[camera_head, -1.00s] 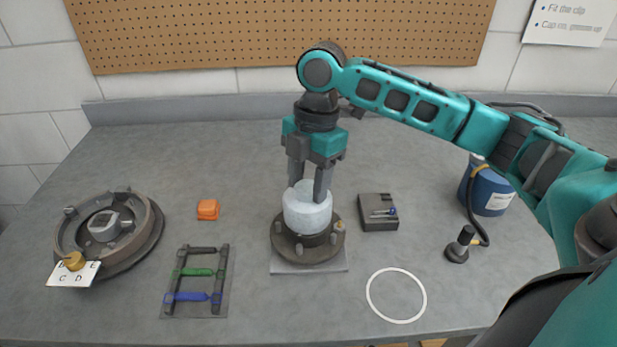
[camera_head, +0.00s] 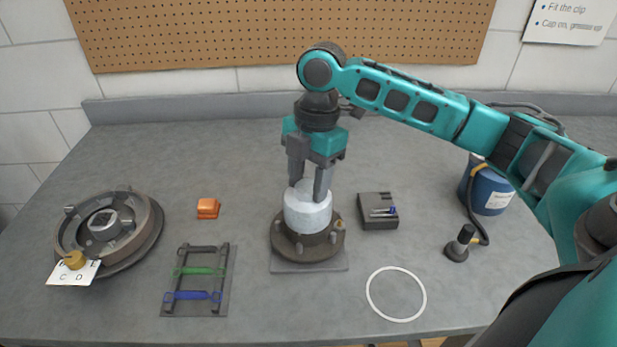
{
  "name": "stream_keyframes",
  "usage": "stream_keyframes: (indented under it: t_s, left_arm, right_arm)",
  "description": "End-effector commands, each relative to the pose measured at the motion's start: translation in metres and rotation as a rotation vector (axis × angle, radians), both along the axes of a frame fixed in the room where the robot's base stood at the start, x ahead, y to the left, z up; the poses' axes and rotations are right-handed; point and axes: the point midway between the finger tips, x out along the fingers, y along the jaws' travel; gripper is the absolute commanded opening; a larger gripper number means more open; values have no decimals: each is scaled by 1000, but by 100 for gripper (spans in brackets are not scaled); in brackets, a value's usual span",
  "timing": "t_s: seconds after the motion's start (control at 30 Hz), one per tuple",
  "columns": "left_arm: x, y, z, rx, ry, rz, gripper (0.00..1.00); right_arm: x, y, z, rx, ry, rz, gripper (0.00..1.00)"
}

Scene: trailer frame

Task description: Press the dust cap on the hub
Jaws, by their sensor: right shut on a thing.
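The dust cap (camera_head: 307,214) is a pale, whitish cylinder. It sits upright over the middle of the hub (camera_head: 287,245), a dark brown flange with studs on a grey plate. My right gripper (camera_head: 310,195) points straight down from above, its two fingers at the top of the cap and shut on it. Whether the cap is fully seated cannot be told, as its lower edge meets the dark hub centre. My left gripper is not in view.
A brake drum assembly (camera_head: 150,235) with a brass piece and a lettered card is at left. An orange block (camera_head: 207,208), a rack with coloured tools (camera_head: 222,285), a small dark tray (camera_head: 378,222), a white ring (camera_head: 370,292) and a blue canister (camera_head: 490,195) with hose surround the hub.

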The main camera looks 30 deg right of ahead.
Motion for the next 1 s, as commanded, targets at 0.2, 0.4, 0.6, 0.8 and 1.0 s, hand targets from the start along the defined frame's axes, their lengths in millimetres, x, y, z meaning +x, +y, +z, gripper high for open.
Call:
stream_keyframes:
  t_s: [0.2,0.4,0.6,0.8,1.0]
  left_arm:
    - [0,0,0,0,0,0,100]
    - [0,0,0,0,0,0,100]
    - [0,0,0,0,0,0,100]
    - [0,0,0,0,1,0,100]
    - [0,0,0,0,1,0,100]
  right_arm:
    - [0,0,-2,1,0,0,17]
    - [0,0,-2,1,-1,0,17]
    - [0,0,-2,1,0,0,17]
    - [0,0,-2,0,0,0,17]
    - [0,0,-2,0,-1,0,60]
